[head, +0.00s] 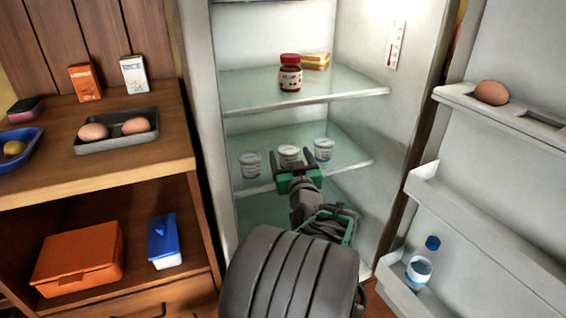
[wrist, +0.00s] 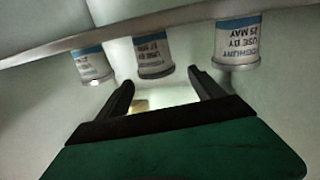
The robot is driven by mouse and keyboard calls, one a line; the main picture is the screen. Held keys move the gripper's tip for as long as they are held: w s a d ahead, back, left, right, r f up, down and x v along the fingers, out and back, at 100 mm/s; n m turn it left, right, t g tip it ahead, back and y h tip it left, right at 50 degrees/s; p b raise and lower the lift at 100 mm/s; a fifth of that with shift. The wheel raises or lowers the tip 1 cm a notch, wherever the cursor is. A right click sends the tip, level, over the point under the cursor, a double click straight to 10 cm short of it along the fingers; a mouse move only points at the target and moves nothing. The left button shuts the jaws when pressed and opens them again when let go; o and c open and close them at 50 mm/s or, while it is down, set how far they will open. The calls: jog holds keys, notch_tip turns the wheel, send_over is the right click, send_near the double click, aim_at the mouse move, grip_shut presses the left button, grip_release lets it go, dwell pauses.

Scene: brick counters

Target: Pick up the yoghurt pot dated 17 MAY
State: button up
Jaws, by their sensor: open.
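Three white yoghurt pots stand in a row on the lower glass fridge shelf: left (head: 250,164), middle (head: 289,155) and right (head: 323,149). The wrist view shows them upside down. The middle pot (wrist: 153,55) has a partly readable label that seems to show 17. The left pot's label (wrist: 92,65) is too small to read surely. My gripper (head: 296,160) is open and empty in front of the middle pot; its fingers (wrist: 163,86) are apart from the pots in the wrist view.
The fridge's side wall (head: 390,110) stands right of the pots. The open door (head: 500,205) holds an egg (head: 491,92) and a bottle (head: 421,266).

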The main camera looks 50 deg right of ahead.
aim_at(287, 144)
jog(key=b+x, duration=0.1)
jog(key=x, duration=0.2)
jog(key=f+b+x, duration=0.1)
jog(key=x, duration=0.3)
jog(key=shift+d+f, duration=0.2)
jog(key=shift+d, duration=0.05)
jog(key=shift+w+d+r+m, duration=0.15)
jog(key=shift+d+m, duration=0.05)
jog(key=shift+m, duration=0.1)
jog(key=c, duration=1.4)
